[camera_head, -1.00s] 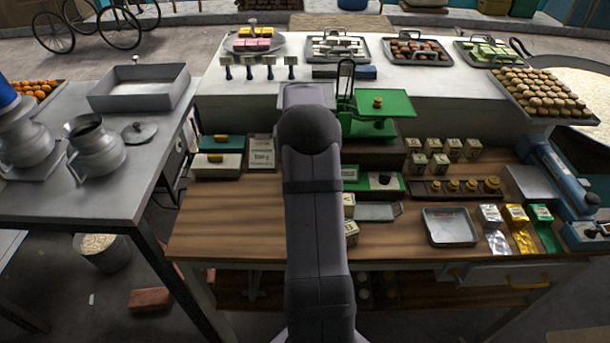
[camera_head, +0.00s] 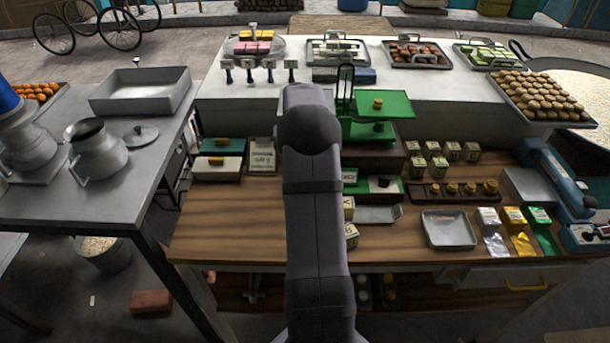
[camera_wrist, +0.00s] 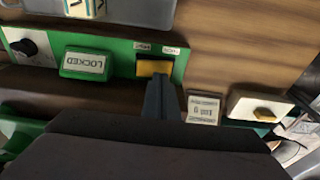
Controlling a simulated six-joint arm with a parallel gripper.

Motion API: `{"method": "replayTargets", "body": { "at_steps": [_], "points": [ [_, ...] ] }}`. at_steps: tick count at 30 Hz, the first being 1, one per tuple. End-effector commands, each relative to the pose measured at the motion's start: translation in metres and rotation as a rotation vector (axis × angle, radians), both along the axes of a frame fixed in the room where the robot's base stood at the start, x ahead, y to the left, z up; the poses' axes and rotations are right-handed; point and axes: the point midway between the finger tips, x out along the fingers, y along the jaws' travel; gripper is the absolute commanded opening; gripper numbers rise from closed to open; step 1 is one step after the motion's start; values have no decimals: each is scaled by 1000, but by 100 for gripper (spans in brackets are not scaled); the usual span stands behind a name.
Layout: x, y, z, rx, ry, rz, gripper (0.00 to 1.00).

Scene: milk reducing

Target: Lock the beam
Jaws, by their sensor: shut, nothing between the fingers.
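The green balance scale (camera_head: 372,112) stands behind my arm in the head view, with a yellow knob on its pan. Its green base panel (camera_head: 388,187) shows partly to the right of my arm. In the wrist view the green panel (camera_wrist: 120,62) carries a black knob (camera_wrist: 28,47), a green plate marked LOCKED (camera_wrist: 85,64) and a yellow slider (camera_wrist: 153,68) below two small labels. My gripper (camera_wrist: 160,82) is shut and empty, its tips right at the slider's near edge; I cannot tell whether they touch. The arm hides the gripper in the head view.
Small weight blocks (camera_head: 430,150) and a row of brass weights (camera_head: 455,189) stand to the right. A metal tray (camera_head: 449,229) lies in front of them. A card (camera_wrist: 204,108) and a white box with a yellow handle (camera_wrist: 258,108) are close right of my gripper.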

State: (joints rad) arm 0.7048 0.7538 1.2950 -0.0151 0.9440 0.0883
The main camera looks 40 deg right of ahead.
Motion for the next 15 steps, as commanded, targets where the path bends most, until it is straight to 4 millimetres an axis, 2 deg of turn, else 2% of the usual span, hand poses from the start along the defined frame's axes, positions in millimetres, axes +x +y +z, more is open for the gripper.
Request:
{"method": "replayTargets", "body": {
  "at_steps": [1, 15],
  "points": [
    [0, 0, 8, -1, -1, 0, 0],
    [0, 0, 42, -1, -1, 0, 0]
  ]
}}
